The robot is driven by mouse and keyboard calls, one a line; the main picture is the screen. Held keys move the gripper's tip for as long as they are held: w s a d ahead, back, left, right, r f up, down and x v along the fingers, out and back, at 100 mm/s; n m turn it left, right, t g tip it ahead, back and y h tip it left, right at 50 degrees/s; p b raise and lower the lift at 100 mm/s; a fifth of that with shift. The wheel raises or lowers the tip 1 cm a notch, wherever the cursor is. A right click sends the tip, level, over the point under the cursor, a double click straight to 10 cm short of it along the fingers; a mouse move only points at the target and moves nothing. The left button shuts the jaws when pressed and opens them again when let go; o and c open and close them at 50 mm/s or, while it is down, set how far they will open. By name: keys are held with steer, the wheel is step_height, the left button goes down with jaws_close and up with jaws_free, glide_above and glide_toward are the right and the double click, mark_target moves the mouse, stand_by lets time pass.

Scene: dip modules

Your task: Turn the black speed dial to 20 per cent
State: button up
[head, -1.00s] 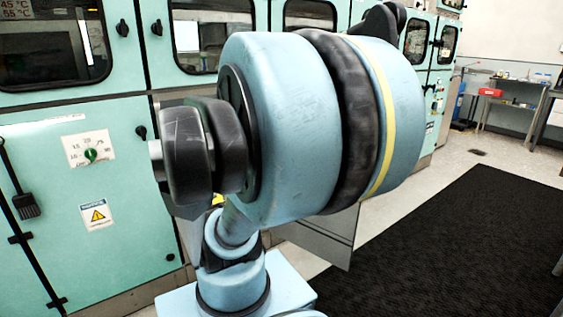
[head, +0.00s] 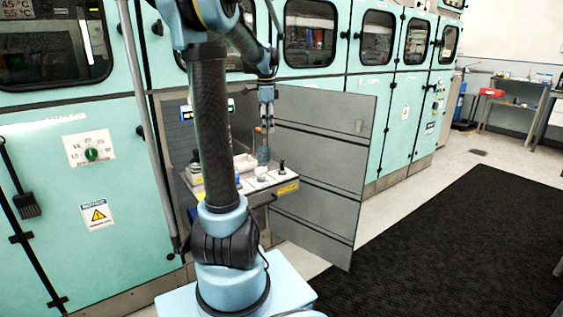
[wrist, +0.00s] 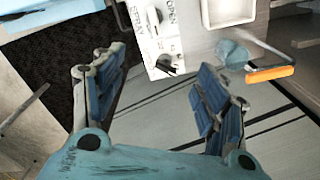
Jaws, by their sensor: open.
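A black knob (wrist: 168,66) sits on a white panel (wrist: 150,42) in the wrist view, with small marks around it that I cannot read fully. "SPRAY" and "OPEN" are lettered beside a second, pale control (wrist: 154,17) on the same panel. My gripper (wrist: 160,84) is open and empty, its blue-padded fingers spread on either side of the view, with the black knob just beyond the gap and apart from them. In the head view my gripper (head: 266,95) hangs over the bench in the open bay. A small black knob (head: 281,166) shows there, but its scale is too small to read.
An orange-handled blue item (wrist: 270,73) lies right of the panel, near the right finger. A white tray (wrist: 228,12) is beyond it. A grey open door (head: 325,150) stands right of the bay. A green dial (head: 91,154) is on the left cabinet. The dark floor mat (head: 460,250) is clear.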

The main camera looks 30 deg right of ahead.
mark_target(282, 161)
steer(key=d+m, duration=0.4)
steer(key=d, duration=0.4)
steer(key=f, duration=1.7)
steer(key=shift+w+f, duration=0.25)
steer(key=shift+w, duration=0.1)
steer(key=c, duration=1)
